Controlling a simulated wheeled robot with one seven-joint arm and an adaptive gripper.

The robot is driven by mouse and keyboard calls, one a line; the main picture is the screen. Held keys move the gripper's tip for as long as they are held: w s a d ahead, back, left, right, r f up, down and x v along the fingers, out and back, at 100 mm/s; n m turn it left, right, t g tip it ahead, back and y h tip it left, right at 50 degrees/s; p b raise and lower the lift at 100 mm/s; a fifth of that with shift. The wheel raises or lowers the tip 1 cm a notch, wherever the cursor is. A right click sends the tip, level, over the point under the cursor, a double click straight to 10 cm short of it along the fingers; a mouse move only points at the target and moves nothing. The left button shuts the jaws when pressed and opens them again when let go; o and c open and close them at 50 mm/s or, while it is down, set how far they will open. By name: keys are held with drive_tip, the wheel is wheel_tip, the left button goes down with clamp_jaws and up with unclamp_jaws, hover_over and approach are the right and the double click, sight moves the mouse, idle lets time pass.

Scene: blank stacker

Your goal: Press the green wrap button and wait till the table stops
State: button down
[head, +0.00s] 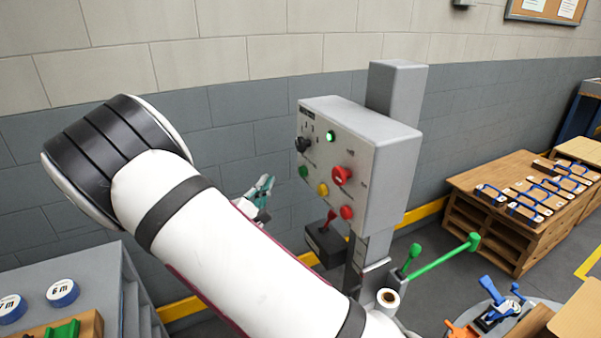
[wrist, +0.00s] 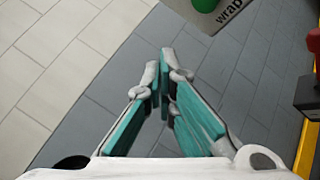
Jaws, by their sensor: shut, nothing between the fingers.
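The grey control box (head: 385,145) stands on a column in the middle of the head view. Its green button (head: 303,171) is at the lower left of the panel face. In the wrist view the green button (wrist: 205,4) is cut by the top edge, beside a label reading "wrap". My gripper (head: 266,182) is left of the box, apart from the button. In the wrist view my gripper (wrist: 163,68) has its teal fingers together at the tips, with nothing between them. A round grey plate (head: 545,303) shows partly at lower right; I cannot tell if it turns.
The panel also has a lit green lamp (head: 330,136), a black knob (head: 302,144), a yellow button (head: 322,189) and red buttons (head: 342,175). A wooden bench (head: 480,222) stands right.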

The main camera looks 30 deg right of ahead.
sight(303, 171)
drive_tip(key=shift+w+d, duration=0.1)
drive_tip(key=shift+d, duration=2.8)
drive_tip(key=shift+d, duration=0.1)
drive_tip(key=shift+d+p, duration=0.35)
